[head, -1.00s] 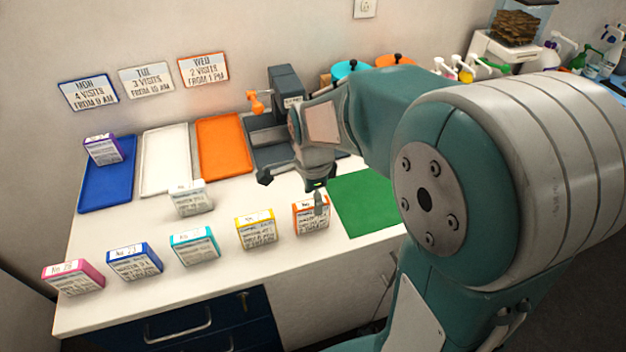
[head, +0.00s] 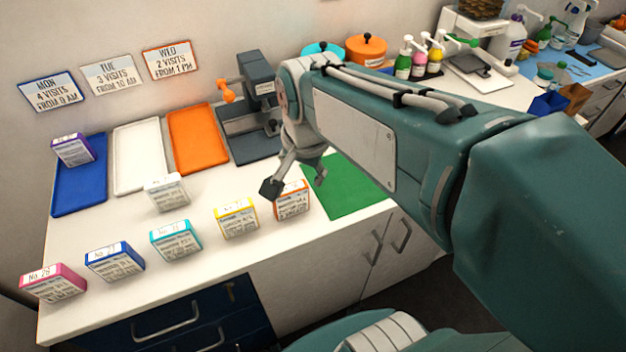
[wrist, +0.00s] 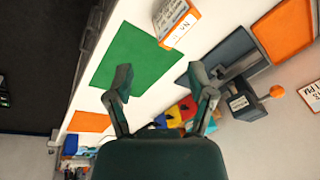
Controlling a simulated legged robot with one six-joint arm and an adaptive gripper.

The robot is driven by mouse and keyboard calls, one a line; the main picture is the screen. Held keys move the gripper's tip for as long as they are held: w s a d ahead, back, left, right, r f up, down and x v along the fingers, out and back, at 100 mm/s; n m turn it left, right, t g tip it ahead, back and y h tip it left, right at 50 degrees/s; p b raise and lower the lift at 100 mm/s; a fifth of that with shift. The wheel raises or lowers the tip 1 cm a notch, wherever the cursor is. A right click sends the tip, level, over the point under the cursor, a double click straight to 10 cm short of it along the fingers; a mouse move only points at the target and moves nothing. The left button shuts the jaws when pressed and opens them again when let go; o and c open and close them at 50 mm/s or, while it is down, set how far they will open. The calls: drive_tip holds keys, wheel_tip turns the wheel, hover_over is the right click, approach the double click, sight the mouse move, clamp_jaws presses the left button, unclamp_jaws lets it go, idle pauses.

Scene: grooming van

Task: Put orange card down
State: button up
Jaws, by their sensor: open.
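The orange card (head: 291,203), a small white box-like card with orange edges, stands on the white counter at the right end of the front row, beside the green mat (head: 345,187). My gripper (head: 296,182) is open, with its fingers apart near the card's top in the head view; one fingertip overlaps the card's upper left there. In the wrist view the orange card (wrist: 174,24) is beyond the spread fingertips of my gripper (wrist: 160,77), not between them. The green mat (wrist: 137,58) shows there too, bare.
Yellow (head: 237,218), teal (head: 175,240), blue (head: 115,262) and pink (head: 53,283) cards stand to the left. A white card (head: 166,193) stands behind. Blue (head: 80,190), white (head: 139,157) and orange (head: 197,139) trays lie at the back. A grey press (head: 255,110) stands near my gripper.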

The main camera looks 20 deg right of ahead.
drive_tip(key=s+r+n+t, duration=0.1)
drive_tip(key=s+n+t, duration=0.2)
drive_tip(key=s+n, duration=0.4)
drive_tip(key=shift+s+n, duration=0.3)
drive_tip(key=shift+n, duration=1.1)
